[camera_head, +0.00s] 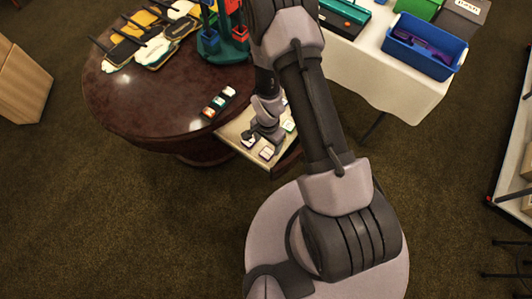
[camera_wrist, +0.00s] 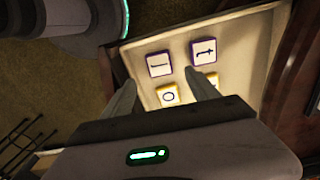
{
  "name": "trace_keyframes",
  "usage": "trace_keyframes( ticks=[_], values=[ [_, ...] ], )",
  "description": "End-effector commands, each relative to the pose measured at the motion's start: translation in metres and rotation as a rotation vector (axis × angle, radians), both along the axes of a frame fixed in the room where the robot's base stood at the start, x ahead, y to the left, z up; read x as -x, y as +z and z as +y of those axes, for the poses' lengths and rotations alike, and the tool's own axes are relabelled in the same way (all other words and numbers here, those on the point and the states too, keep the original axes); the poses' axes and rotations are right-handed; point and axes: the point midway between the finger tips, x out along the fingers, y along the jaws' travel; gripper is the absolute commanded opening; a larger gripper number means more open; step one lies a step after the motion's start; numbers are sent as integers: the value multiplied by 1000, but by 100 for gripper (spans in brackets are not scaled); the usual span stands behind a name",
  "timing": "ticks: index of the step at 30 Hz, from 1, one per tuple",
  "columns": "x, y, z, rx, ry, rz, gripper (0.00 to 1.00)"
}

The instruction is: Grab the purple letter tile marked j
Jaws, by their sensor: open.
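In the wrist view a white tile with a purple border (camera_wrist: 159,64) lies flat in a pale open drawer (camera_wrist: 262,38). Its mark looks like a j turned on its side. A second purple-edged tile (camera_wrist: 204,51) lies to its right, with a mark like a t or f. Two yellow-edged tiles lie nearer, one marked o (camera_wrist: 168,95) and one partly behind a finger (camera_wrist: 213,78). In the head view my gripper (camera_head: 264,134) partly hides the drawer (camera_head: 234,128).
The drawer juts from a round dark wooden table (camera_head: 150,105). Several small tiles or cards (camera_head: 218,102) lie on the tabletop near its edge. A white table (camera_head: 385,85) at the right bears a blue bin (camera_head: 424,52).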

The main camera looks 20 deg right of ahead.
Motion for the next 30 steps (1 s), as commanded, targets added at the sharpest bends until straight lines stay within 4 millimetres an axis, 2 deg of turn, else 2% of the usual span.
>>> trace_keyframes(
  ticks=[1, 5, 9, 12, 21, 30],
  values=[
    [0, -12, 0, 0, 2, 0, 69],
    [0, -25, 0, -1, 3, -1, 69],
    [3, -54, 1, 0, 2, -2, 69],
    [3, -67, 1, -1, 1, -1, 69],
    [3, -67, 1, -1, 2, -1, 67],
    [3, -67, 1, -1, 2, -1, 8]
  ],
)
